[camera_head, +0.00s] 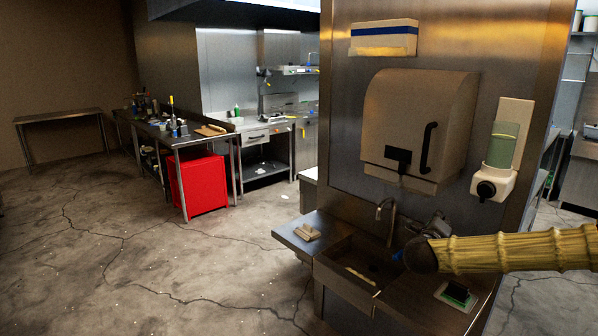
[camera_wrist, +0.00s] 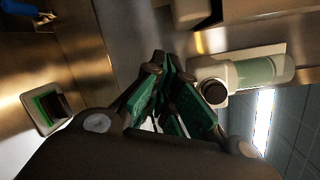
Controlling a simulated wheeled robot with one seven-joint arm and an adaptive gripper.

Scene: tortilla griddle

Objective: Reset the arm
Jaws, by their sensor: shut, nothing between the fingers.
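My gripper (camera_wrist: 160,72) shows in the wrist view with its green-padded fingers drawn together and nothing held between them. It is raised near the wall over the sink area. The soap dispenser (camera_wrist: 262,70) is just to the right of the fingers in that view. In the head view my arm comes in from the right edge over the sink counter, and the gripper's fingers cannot be made out clearly.
The steel sink (camera_head: 345,285) stands under a towel dispenser (camera_head: 418,125) and the soap dispenser (camera_head: 503,145). A small dish with a green-and-black item (camera_head: 457,293) sits on the counter. A worktable (camera_head: 165,135) with a red box (camera_head: 200,183) is farther back. The left floor is open.

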